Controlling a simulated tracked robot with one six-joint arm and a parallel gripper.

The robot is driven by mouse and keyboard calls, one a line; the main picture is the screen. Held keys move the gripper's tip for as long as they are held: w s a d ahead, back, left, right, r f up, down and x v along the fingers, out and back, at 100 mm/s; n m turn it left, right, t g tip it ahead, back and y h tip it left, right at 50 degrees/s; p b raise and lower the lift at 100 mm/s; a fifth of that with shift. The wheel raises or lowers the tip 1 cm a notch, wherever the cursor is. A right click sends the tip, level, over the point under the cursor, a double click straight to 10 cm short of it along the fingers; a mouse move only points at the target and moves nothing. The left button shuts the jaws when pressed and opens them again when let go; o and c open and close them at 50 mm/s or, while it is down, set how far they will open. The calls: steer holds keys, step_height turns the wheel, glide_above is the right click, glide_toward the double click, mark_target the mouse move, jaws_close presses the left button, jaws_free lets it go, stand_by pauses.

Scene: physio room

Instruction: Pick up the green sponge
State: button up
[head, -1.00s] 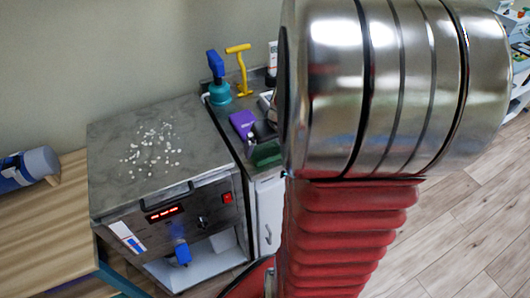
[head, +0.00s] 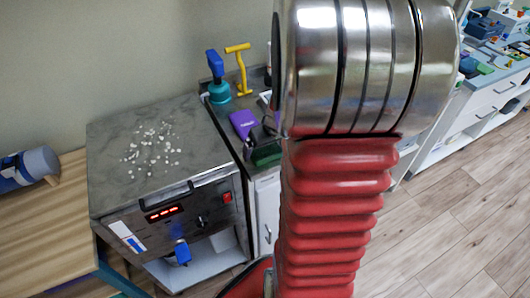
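A dark green block (head: 266,153) lies at the front of the dark counter, just left of my arm. It may be the green sponge, but its right side is hidden behind my arm and I cannot tell for sure. A dark object touches or overlaps it at its upper left. A small green item (head: 486,68) also shows on the far counter at the right, too small to identify. My arm, with red ribbed sleeve and shiny metal joint, fills the middle of the head view. My gripper is not in view.
A purple object (head: 243,123), a teal plunger-like tool (head: 219,92) and a yellow T-handled tool (head: 240,70) stand near the green block. A steel cabinet (head: 112,180) with white bits on top is left. Wooden floor (head: 450,235) is clear at right.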

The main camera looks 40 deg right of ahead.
mark_target(266, 151)
steer(key=c, duration=1)
steer(key=shift+r, duration=0.1)
step_height(266, 151, up, 10)
steer(key=shift+f, duration=0.1)
stand_by(0.5)
